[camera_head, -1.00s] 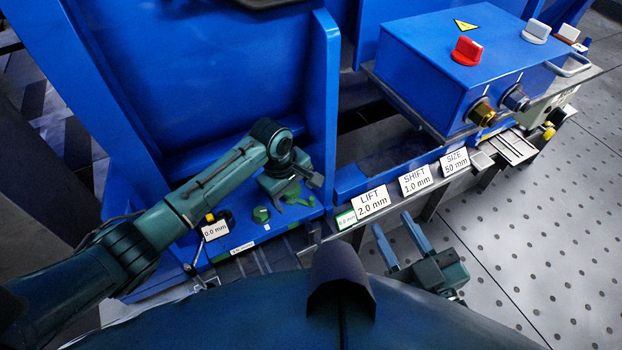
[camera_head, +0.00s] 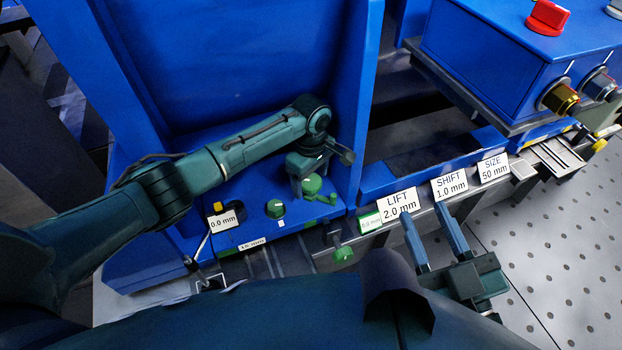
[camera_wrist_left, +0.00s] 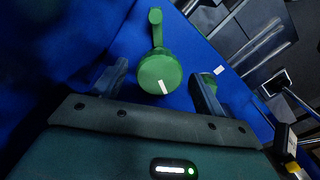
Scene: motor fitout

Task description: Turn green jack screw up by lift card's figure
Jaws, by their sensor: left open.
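A round green screw head (camera_head: 312,184) with a small green crank arm stands on the blue base. It also shows in the left wrist view (camera_wrist_left: 160,75), with a white mark on its top. My left gripper (camera_head: 308,178) is over it, open; in the left wrist view its fingers stand apart on either side of the head, and I cannot tell whether they touch it. The lift card (camera_head: 399,203) reads "LIFT 2.0 mm". A green-edged card (camera_head: 370,222) beside it reads 0.0 mm. My right gripper (camera_head: 436,238) is open and empty, below the cards.
Another green knob (camera_head: 275,208) with a white mark sits left of the screw head. A green part (camera_head: 342,254) is below. A white 0.0 mm card (camera_head: 222,222) stands left. SHIFT (camera_head: 450,185) and SIZE (camera_head: 493,168) cards line the rail. A blue wall rises behind.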

